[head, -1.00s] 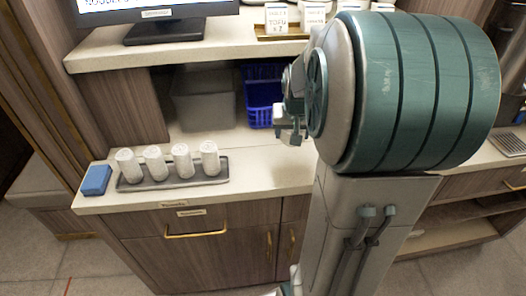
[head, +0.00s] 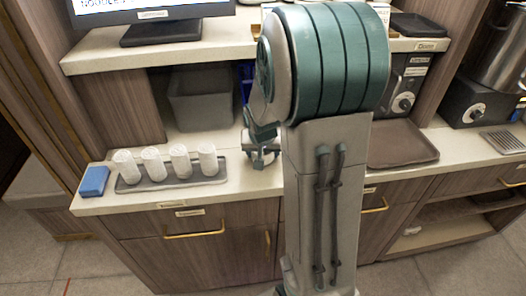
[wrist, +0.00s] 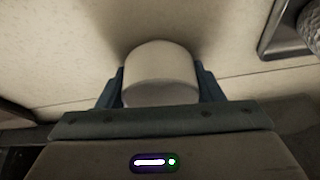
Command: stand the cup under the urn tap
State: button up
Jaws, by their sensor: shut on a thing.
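My gripper (head: 262,158) is over the counter just right of the grey tray of white rolls in the head view. In the wrist view, my gripper (wrist: 160,92) is shut on a pale, rounded cup (wrist: 160,70), with a blue finger on each side. I cannot tell whether the cup touches the counter. In the head view it cannot be made out clearly. A steel vessel (head: 508,45), which looks like the urn, is partly in view at the far right edge. Its tap cannot be made out.
A grey tray (head: 128,186) holds several white rolls, with a blue block (head: 95,181) beside it. A brown tray (head: 402,145) lies right of my arm. A dark metal grille (head: 503,141) is at the far right. A grey bin (head: 200,98) stands under the shelf.

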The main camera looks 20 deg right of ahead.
jog(key=shift+f, duration=0.2)
jog(key=o, duration=1)
jog(key=shift+r, duration=0.1)
